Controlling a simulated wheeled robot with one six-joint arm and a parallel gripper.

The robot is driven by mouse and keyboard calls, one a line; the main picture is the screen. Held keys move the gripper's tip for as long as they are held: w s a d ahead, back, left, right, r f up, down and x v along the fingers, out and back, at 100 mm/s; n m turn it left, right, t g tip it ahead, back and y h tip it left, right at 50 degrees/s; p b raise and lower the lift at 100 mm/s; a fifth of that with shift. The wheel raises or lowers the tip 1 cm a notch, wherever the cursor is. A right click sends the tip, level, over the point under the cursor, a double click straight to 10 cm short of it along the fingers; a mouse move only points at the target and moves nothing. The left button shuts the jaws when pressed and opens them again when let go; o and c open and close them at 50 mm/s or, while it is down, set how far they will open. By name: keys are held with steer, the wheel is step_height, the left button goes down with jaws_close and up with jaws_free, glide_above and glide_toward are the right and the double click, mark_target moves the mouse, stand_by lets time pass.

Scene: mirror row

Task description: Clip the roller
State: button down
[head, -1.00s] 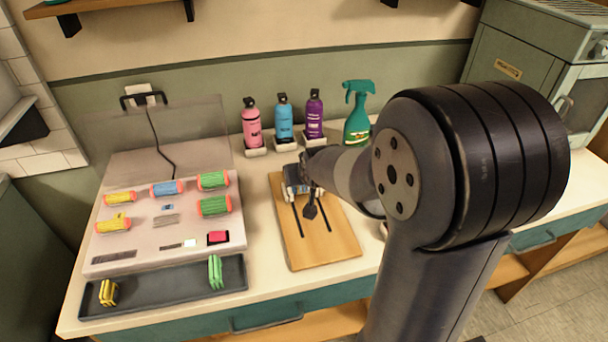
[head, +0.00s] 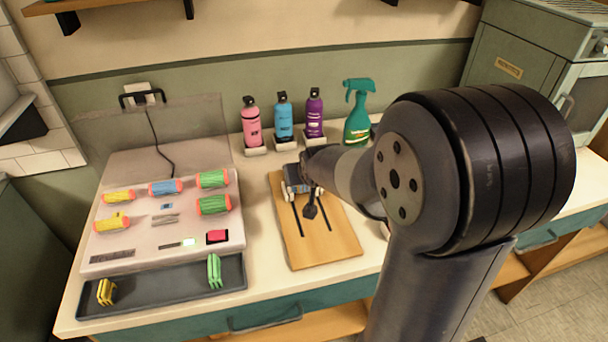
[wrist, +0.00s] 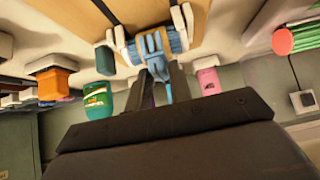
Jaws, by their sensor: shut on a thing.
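A light blue roller (wrist: 134,52) with white ends lies across the wooden board (head: 330,247); in the head view it (head: 288,187) is largely hidden by my arm. My gripper (wrist: 165,88) is shut on a blue clip (wrist: 154,46). The clip's prongs lie over the middle of the roller, and its handle runs back between my fingers. I cannot tell if the prongs are fully seated. In the head view my gripper (head: 306,163) is small and dark, at the board's far end. A yellow clip (head: 106,292) and a green clip (head: 214,271) stand in the dark tray (head: 165,294).
A pale case (head: 140,240) at left holds several rollers with orange ends. Pink (head: 252,128), blue (head: 284,120) and purple (head: 315,118) bottles and a green spray bottle (head: 358,115) stand behind the board.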

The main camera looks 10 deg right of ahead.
steer(key=c, duration=1.2)
jaws_free()
steer(key=shift+o, duration=0.5)
steer(key=shift+o, duration=1.2)
steer(key=shift+r, duration=0.1)
steer(key=shift+r+p, duration=2.4)
steer(key=shift+r, duration=1.1)
steer(key=shift+f, duration=0.1)
